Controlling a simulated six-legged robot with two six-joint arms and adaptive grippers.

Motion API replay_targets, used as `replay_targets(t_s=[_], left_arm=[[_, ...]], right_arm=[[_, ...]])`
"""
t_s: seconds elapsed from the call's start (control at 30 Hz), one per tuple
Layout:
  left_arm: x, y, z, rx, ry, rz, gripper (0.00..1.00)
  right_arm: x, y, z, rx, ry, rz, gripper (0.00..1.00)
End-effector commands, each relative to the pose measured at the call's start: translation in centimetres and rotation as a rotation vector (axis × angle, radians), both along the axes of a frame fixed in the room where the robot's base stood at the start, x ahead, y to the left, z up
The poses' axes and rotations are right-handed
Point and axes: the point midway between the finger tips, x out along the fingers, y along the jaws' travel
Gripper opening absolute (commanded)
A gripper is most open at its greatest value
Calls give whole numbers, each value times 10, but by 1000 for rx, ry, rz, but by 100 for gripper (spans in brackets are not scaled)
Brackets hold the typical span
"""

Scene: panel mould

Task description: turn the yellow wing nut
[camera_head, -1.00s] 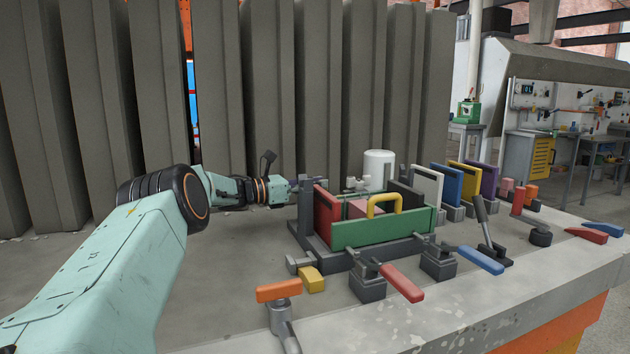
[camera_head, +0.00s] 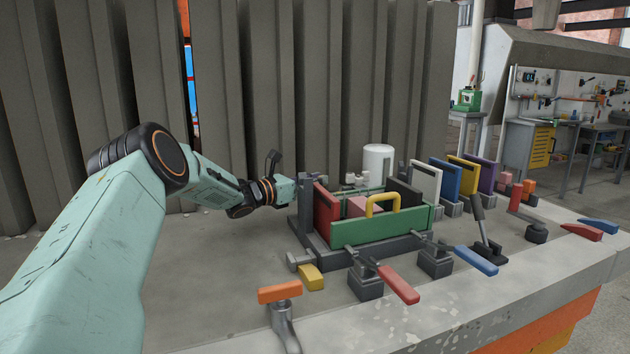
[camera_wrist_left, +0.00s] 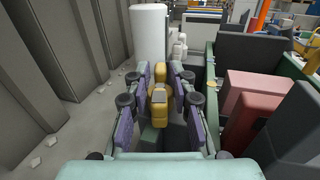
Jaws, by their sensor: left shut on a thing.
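The yellow wing nut (camera_wrist_left: 159,93) shows in the left wrist view between the purple-padded fingers of my left gripper (camera_wrist_left: 165,84). The pads close on it from both sides, and its lower part is hidden. In the head view my left gripper (camera_head: 297,186) is at the far left end of the mould (camera_head: 306,218). Its fingertips and the nut it holds are largely hidden there. A separate yellow piece (camera_head: 311,277) sits at the mould's front left corner, beside a grey fitting. My right gripper is not in view.
The mould holds a green front panel (camera_head: 375,232), a red panel (camera_head: 326,212) and a yellow handle (camera_head: 382,200). Red (camera_head: 398,284) and blue (camera_head: 477,261) clamp levers stand in front. A white cylinder (camera_head: 377,162) is behind. Ribbed grey panels (camera_head: 290,80) rise close behind my arm.

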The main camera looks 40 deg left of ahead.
Motion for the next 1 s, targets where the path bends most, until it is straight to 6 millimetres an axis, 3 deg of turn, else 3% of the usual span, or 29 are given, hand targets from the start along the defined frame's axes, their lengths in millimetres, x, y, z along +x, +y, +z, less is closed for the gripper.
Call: replay_targets(t_s=[0.17,0.53,1.0], left_arm=[[0,1,0,0,-1,2,36],[-4,2,0,-2,0,1,36],[-56,13,2,-6,-6,3,36]], right_arm=[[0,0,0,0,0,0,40],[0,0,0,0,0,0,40],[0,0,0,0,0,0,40]])
